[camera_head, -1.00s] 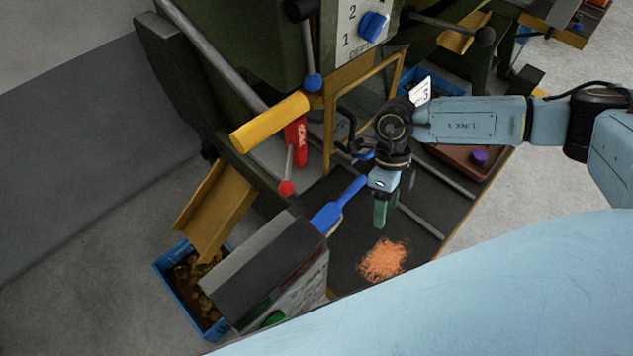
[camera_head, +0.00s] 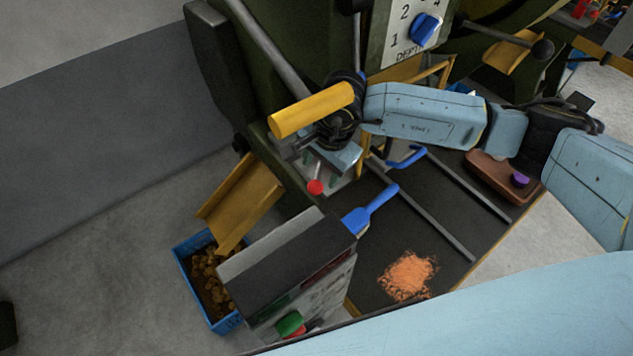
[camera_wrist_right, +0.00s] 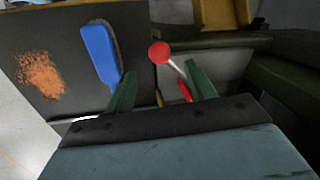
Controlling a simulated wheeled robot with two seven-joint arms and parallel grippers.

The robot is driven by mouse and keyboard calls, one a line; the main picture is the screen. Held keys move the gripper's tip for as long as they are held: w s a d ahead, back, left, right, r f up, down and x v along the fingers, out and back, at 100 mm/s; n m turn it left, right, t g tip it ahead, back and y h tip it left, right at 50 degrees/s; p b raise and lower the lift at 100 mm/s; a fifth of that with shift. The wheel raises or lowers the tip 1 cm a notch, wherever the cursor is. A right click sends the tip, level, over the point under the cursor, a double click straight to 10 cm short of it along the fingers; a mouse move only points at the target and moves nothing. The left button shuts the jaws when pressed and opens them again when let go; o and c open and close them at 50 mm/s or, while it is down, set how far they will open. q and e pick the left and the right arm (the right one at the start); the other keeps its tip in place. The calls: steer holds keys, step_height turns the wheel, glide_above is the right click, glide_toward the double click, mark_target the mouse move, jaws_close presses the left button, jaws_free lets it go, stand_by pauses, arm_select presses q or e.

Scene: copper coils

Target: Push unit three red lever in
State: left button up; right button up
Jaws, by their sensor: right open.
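The red lever shows as a red ball knob (camera_head: 316,187) on a pale rod, just below my right gripper in the head view. My right gripper (camera_head: 332,180) is open and hangs over the lever beside the yellow cylinder (camera_head: 312,110). In the right wrist view the red knob (camera_wrist_right: 160,52) and its rod stand between the two green fingers (camera_wrist_right: 160,95), beyond their tips, with the rod nearer the right finger. The red base of the lever is partly hidden by the gripper in the head view. My left gripper is not in view.
A blue-handled brush (camera_head: 370,210) lies by the grey control box (camera_head: 285,255). Orange copper shavings (camera_head: 408,275) lie on the dark bench top. A yellow chute (camera_head: 240,200) leads to a blue bin (camera_head: 232,322). A brown tray (camera_head: 488,172) sits at the right.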

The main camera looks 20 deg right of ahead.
mark_target(317, 183)
steer(key=f, duration=0.4)
steer(key=w+f, duration=0.1)
steer(key=f, duration=0.1)
steer(key=shift+a+f+b, duration=0.3)
steer(key=shift+f, duration=0.05)
